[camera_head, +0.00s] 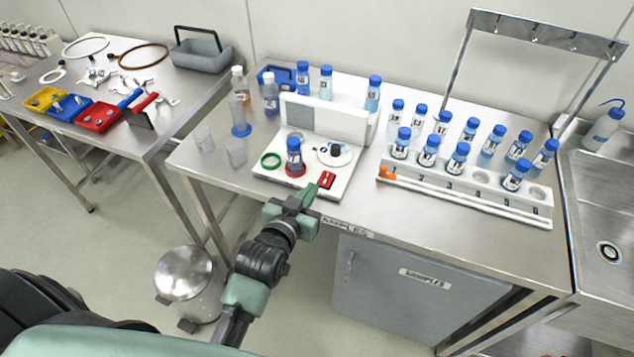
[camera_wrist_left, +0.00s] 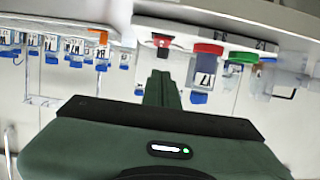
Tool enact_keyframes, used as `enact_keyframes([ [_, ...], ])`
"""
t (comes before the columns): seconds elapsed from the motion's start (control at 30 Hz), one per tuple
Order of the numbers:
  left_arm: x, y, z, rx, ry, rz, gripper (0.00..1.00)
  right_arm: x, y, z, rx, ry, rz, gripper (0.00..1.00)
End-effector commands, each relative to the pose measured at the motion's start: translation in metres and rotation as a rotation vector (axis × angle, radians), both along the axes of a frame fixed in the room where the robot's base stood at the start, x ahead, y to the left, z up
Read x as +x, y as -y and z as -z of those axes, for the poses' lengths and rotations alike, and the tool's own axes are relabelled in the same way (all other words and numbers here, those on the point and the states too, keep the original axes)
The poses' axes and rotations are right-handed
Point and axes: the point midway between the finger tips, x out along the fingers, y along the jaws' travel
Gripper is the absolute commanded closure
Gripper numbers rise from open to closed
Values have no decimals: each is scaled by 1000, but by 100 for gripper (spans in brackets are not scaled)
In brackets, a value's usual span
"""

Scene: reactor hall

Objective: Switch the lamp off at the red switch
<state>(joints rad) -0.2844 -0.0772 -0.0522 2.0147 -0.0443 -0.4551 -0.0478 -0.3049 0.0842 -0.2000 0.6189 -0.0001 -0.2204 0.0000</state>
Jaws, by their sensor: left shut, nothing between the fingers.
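The red switch (camera_head: 326,180) sits at the front right corner of a white base plate (camera_head: 320,189) on the steel table. In the left wrist view the red switch (camera_wrist_left: 162,41) shows just beyond the fingertips. My left gripper (camera_head: 310,190) is shut and empty, its tips just in front of the switch; I cannot tell if they touch it. In the wrist view the closed fingers of the left gripper (camera_wrist_left: 161,80) point towards the switch. A white upright panel (camera_head: 325,119) stands at the back of the plate; I cannot tell whether it is lit. My right gripper is out of view.
A blue-capped bottle (camera_head: 294,160) stands on a red ring on the plate, beside a green ring (camera_head: 271,160) and a black knob (camera_head: 335,150). A white rack (camera_head: 470,196) of several bottles stands to the right. Bare tabletop lies between plate and rack.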

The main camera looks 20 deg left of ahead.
Motion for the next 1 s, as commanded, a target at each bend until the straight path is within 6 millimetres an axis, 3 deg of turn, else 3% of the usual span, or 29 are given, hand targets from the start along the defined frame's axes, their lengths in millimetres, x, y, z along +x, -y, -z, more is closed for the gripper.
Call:
enact_keyframes([
  [0.1, -21, -1, 1, 1, -2, 0, 100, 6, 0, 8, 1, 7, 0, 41],
  [0.3, -37, -2, -3, 1, -1, 0, 100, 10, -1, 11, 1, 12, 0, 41],
  [0.87, -39, -2, -4, 1, 0, 0, 100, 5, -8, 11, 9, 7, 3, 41],
  [1.0, -39, 2, 18, 2, -33, 8, 100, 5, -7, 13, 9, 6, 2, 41],
])
